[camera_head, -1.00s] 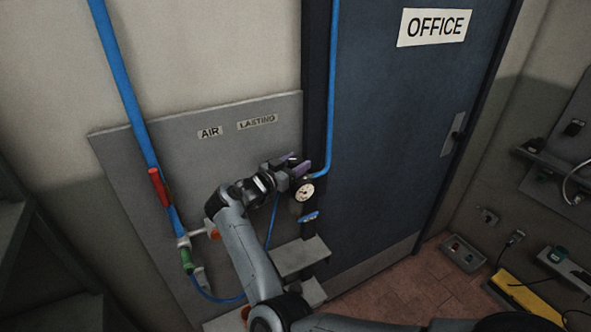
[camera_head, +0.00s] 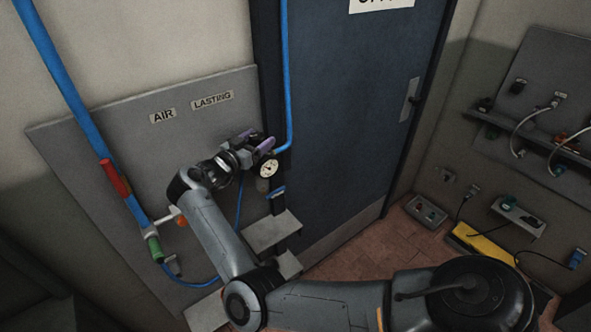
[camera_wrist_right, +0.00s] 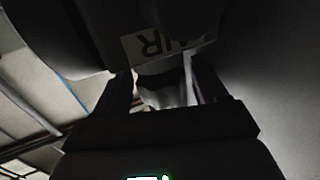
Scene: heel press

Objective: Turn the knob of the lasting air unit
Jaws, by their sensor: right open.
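The lasting air unit shows in the head view as a round white gauge (camera_head: 268,168) with a small bowl under it, below the label LASTING (camera_head: 212,100) on the grey panel. My right gripper (camera_head: 258,141) is at the top of the unit, just above the gauge, with its purple-padded fingers apart. The gripper hides the knob in the head view. In the right wrist view the dark fingers (camera_wrist_right: 166,92) stand apart on both sides of a pale rounded part, too dark to name surely. I cannot tell whether they touch it. My left gripper is out of view.
A blue pipe (camera_head: 286,75) runs down to the unit beside the blue door (camera_head: 345,110). At the left are a thick blue pipe (camera_head: 62,80) and a red lever (camera_head: 115,178). A grey step-like bracket (camera_head: 272,232) is below the unit.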

